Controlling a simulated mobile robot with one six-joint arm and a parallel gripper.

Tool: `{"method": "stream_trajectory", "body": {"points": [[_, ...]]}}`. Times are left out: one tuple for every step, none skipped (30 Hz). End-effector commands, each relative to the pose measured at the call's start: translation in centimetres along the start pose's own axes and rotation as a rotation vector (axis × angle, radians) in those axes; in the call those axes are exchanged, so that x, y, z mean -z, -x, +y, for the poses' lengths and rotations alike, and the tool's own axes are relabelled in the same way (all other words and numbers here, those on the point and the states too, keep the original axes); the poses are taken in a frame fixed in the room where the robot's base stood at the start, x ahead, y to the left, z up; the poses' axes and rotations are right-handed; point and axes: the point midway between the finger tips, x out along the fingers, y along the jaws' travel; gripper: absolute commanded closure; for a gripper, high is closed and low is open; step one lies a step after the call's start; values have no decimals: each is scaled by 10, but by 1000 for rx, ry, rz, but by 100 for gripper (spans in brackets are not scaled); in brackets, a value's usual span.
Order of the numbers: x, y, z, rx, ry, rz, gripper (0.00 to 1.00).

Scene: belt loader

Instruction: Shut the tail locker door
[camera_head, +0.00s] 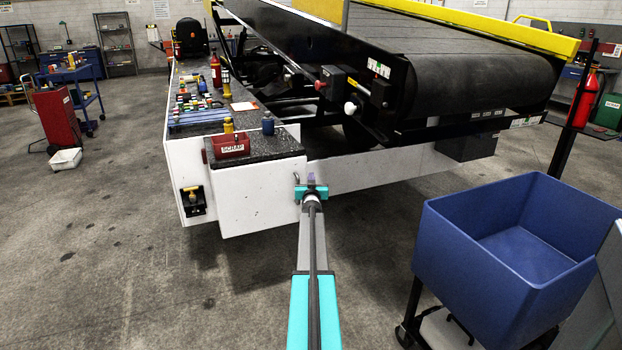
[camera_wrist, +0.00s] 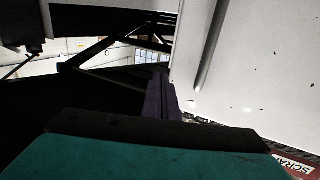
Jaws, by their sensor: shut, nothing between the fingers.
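The tail locker door (camera_head: 258,198) is the white panel at the near end of the loader's white side body, below the dark speckled top. Its grey handle (camera_head: 297,181) is near its right edge. I cannot tell whether a gap is left around the door. My gripper (camera_head: 312,183) is at the door's right edge, just right of the handle; contact is unclear. The fingers are shut and empty. In the wrist view, the purple fingertips (camera_wrist: 160,97) are beside a white panel (camera_wrist: 245,70) with a long grey bar, with dark space to the left.
A red bin (camera_head: 230,145), a blue bottle (camera_head: 268,124) and several small items stand on the top. The black conveyor belt (camera_head: 480,80) rises behind. A blue tub (camera_head: 500,260) on a cart stands at the right. The floor at the left front is clear.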

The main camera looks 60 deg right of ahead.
Motion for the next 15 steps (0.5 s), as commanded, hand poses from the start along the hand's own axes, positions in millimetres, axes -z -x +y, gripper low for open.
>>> {"method": "stream_trajectory", "body": {"points": [[-2, 8, -1, 1, 1, -2, 100], [-2, 11, -2, 2, 1, -3, 100], [-1, 16, 1, 2, 2, -4, 100], [-1, 18, 2, 2, 1, -4, 100], [-1, 22, 3, 2, 2, -4, 100], [-2, 26, 4, 2, 3, -5, 100], [-2, 28, 5, 2, 2, -5, 100], [-2, 31, 6, 2, 2, -5, 100], [-2, 35, 7, 3, 3, -5, 100], [-2, 38, 9, 2, 2, -6, 100], [-2, 41, 10, 2, 2, -6, 100], [-2, 45, 11, 2, 3, -6, 100], [-2, 48, 12, 3, 2, -6, 100], [-3, 51, 13, 3, 1, -6, 100], [-3, 55, 15, 3, 3, -6, 100]]}}
